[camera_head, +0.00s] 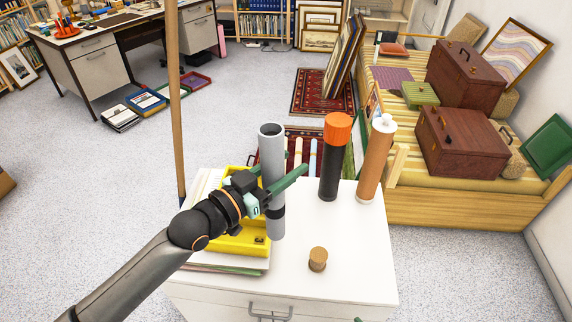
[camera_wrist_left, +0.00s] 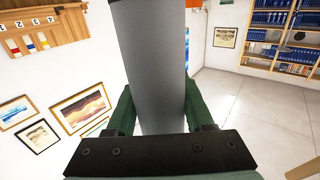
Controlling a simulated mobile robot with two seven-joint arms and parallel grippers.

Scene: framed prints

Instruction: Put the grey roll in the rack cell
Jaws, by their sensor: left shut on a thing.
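The grey roll (camera_head: 271,150) is an upright tube with an open top and a dark band low down. My left gripper (camera_head: 285,178) has green fingers and is shut on it around the middle. The left wrist view shows the roll (camera_wrist_left: 155,60) between both fingers (camera_wrist_left: 158,115). The roll's lower end is over the white cabinet top (camera_head: 350,240); I cannot tell whether it touches. I cannot clearly make out a rack cell.
A black tube with an orange cap (camera_head: 336,150) and a brown tube with a white cap (camera_head: 376,155) stand at the cabinet's back right. A cork (camera_head: 318,260) stands near the front. A yellow tray (camera_head: 238,240) lies beside the roll. The cabinet's front right is clear.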

